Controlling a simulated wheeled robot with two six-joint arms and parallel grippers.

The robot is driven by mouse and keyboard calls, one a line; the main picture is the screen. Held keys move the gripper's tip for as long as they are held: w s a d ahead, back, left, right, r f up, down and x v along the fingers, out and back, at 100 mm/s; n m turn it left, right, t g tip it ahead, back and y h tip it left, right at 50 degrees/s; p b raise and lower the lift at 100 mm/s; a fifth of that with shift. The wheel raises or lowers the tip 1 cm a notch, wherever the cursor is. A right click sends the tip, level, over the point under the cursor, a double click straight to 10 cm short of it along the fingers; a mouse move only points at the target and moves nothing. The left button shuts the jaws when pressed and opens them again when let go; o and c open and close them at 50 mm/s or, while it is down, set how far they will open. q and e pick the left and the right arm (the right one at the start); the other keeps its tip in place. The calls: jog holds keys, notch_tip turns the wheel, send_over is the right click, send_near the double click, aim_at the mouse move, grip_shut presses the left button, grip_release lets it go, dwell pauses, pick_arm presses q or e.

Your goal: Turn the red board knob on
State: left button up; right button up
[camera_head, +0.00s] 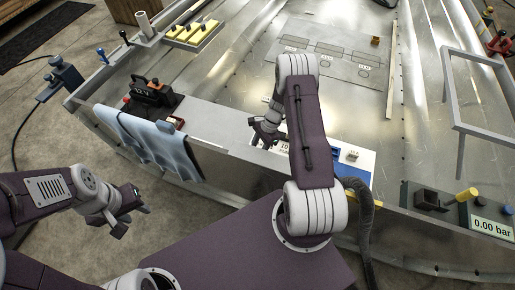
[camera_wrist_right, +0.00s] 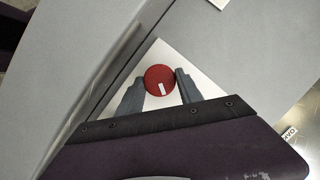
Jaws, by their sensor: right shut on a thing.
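The red knob (camera_wrist_right: 156,75) shows in the right wrist view as a round red cap with a white pointer mark toward the lower edge of the picture. It sits on a white patch of the board (camera_wrist_right: 193,66). My right gripper (camera_wrist_right: 160,79) is shut on the knob, one grey finger on each side. In the head view my right gripper (camera_head: 264,136) is low over the board (camera_head: 359,172), and the knob is hidden there. My left gripper (camera_head: 131,220) is open and empty at the lower left, away from the board.
A black device (camera_head: 152,94) and a light blue cloth (camera_head: 160,138) lie left of the board. A yellow block rack (camera_head: 192,34) stands behind. A gauge reading 0.00 bar (camera_head: 491,228) and a yellow knob (camera_head: 467,194) are at the right. A grey frame (camera_head: 452,95) stands beyond them.

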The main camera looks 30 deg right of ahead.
dwell(0.5)
jog(key=o, duration=1.4)
jog(key=shift+c, duration=0.2)
jog(key=shift+r, duration=0.1)
jog(key=p+v, duration=0.2)
jog(key=v, duration=0.7)
jog(key=shift+o, duration=0.2)
